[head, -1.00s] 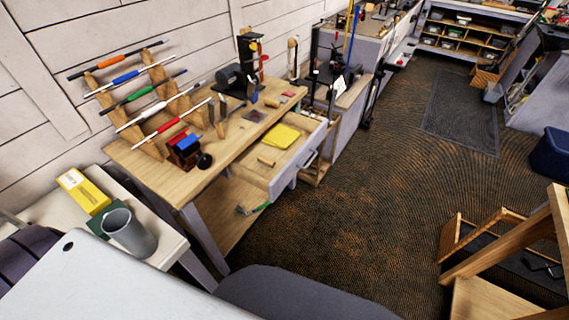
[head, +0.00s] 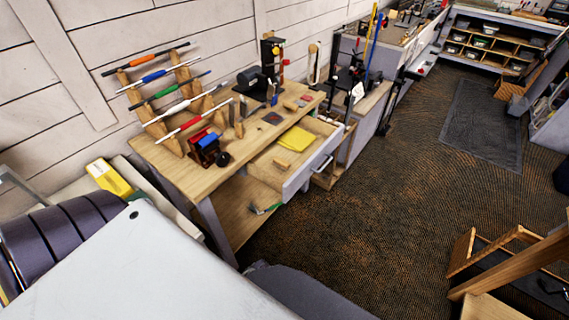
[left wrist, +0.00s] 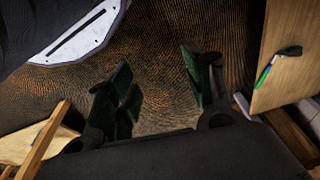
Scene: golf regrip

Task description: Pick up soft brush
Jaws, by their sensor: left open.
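I cannot pick out a soft brush for sure. A small wooden piece (head: 283,163) lies in the open drawer beside a yellow cloth, too small to tell if it is a brush. A green-handled tool with a dark head (head: 264,209) lies on the bench's lower shelf. It also shows in the left wrist view (left wrist: 276,66), right of my left gripper and apart from it. My left gripper (left wrist: 160,90) is open and empty, with the carpet behind its fingers. It is not visible in the head view. My right gripper is in neither view.
The wooden bench (head: 187,177) carries a rack of several coloured clubs or shafts (head: 160,78), a red and blue vise (head: 206,146) and small tools. Its drawer (head: 299,182) sticks out with a yellow cloth (head: 296,139). A wooden frame (head: 492,255) stands at right. Carpet between is clear.

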